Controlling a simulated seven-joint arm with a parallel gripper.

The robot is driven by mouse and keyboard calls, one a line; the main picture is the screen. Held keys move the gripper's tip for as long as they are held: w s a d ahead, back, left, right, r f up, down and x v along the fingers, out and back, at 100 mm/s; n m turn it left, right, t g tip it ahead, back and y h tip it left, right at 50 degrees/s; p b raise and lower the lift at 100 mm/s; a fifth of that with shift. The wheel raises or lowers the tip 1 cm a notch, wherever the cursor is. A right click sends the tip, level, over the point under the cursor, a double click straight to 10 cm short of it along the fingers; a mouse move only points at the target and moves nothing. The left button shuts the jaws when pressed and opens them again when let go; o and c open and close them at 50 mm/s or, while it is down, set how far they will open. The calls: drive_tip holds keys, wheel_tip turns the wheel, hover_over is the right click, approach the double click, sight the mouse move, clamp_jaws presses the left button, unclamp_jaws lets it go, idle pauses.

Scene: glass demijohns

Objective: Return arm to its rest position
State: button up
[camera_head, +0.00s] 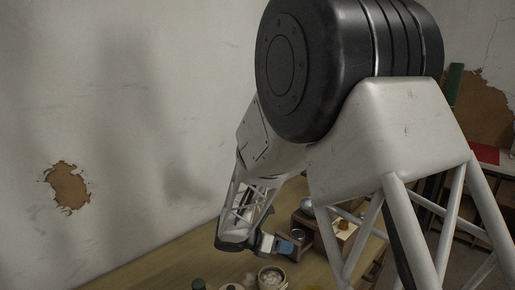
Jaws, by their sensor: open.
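My arm fills the middle and right of the head view, with a large black joint at the top and a white lattice link going down to the table. My gripper (284,246) is small at the end of that link, low over the wooden table (175,262). It is open, and I see nothing held in it. Its fingers are too small to make out clearly. Part of the table is hidden behind my arm.
A round pot with pale contents (271,279) stands below my gripper, near a dark green bottle top (198,284). A brown wooden box (304,222) stands behind it. A plaster wall (130,120) rises at the left. Shelving with a red item (484,153) is at the right.

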drive_tip(key=s+d+r+m+g+y, duration=0.2)
drive_tip(key=s+d+r+m+y, duration=0.1)
drive_tip(key=s+d+r+m, duration=0.5)
drive_tip(key=s+d+r+m+y, duration=0.1)
drive_tip(key=s+r+m+y, duration=0.2)
drive_tip(key=s+m, duration=0.3)
drive_tip(key=s+d+r+m+t+y, duration=0.1)
drive_tip(key=s+r+m+y, duration=0.2)
drive_tip(key=s, duration=0.9)
drive_tip(key=s+r+m+y, duration=0.3)
drive_tip(key=s+r+m, duration=0.1)
drive_tip(key=s+m, duration=0.5)
drive_tip(key=shift+s+d+r+t, duration=0.25)
drive_tip(key=shift+d+t, duration=0.15)
